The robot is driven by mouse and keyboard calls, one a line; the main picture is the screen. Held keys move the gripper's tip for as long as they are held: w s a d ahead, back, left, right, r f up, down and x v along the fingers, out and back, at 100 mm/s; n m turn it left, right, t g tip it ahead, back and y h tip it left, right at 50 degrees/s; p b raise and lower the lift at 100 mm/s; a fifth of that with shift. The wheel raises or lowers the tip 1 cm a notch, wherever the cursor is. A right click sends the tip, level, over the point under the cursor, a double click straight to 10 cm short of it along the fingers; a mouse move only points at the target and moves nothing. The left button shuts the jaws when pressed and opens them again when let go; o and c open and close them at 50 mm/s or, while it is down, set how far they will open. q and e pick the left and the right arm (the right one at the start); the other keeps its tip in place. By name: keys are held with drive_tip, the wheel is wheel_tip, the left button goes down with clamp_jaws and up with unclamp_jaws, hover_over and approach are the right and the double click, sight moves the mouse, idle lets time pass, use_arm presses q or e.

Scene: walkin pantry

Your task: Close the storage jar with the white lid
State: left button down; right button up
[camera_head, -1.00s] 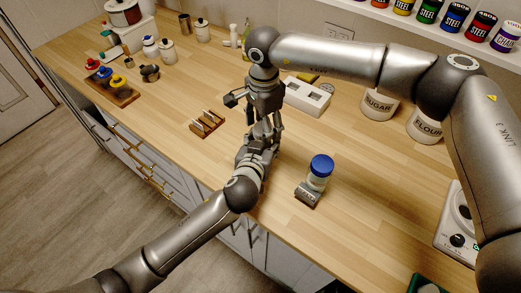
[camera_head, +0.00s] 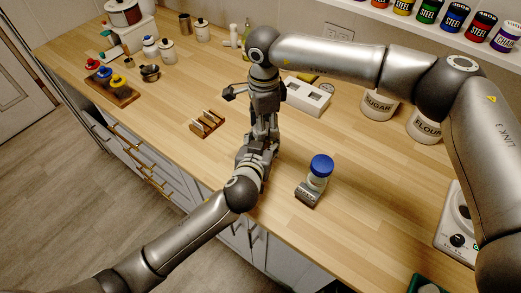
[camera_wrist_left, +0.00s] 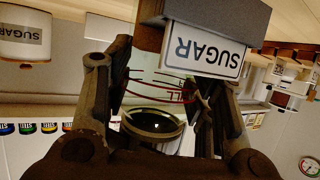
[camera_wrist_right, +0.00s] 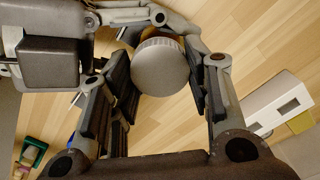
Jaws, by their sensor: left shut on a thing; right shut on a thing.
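The white lid (camera_wrist_right: 160,68) is a round pale disc in the right wrist view, between the fingers of my right gripper (camera_head: 266,112), which is shut on it and points down. My left gripper (camera_head: 261,142) is directly below, coming from the front left. In the left wrist view, its fingers are shut on a clear storage jar (camera_wrist_left: 150,88) with red markings and a dark round end. In the head view the grippers hide lid and jar. I cannot tell whether the lid touches the jar.
A blue-lidded jar (camera_head: 318,172) stands right of the grippers with a grey block (camera_head: 307,195) by it. A white box with openings (camera_head: 307,97) and sugar (camera_head: 379,106) and flour (camera_head: 424,126) canisters stand behind. A small wooden rack (camera_head: 207,124) is left. Front counter is mostly clear.

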drive_tip(key=o, duration=1.1)
drive_tip(key=shift+r, duration=2.3)
drive_tip(key=shift+c, duration=1.1)
drive_tip(key=m, duration=0.1)
drive_tip(key=r+m, duration=0.1)
drive_tip(key=shift+a+r+m, duration=0.1)
drive_tip(key=shift+r+m, duration=0.65)
drive_tip(key=shift+m, duration=0.35)
drive_tip(key=shift+r+m, duration=0.45)
drive_tip(key=shift+m, duration=0.35)
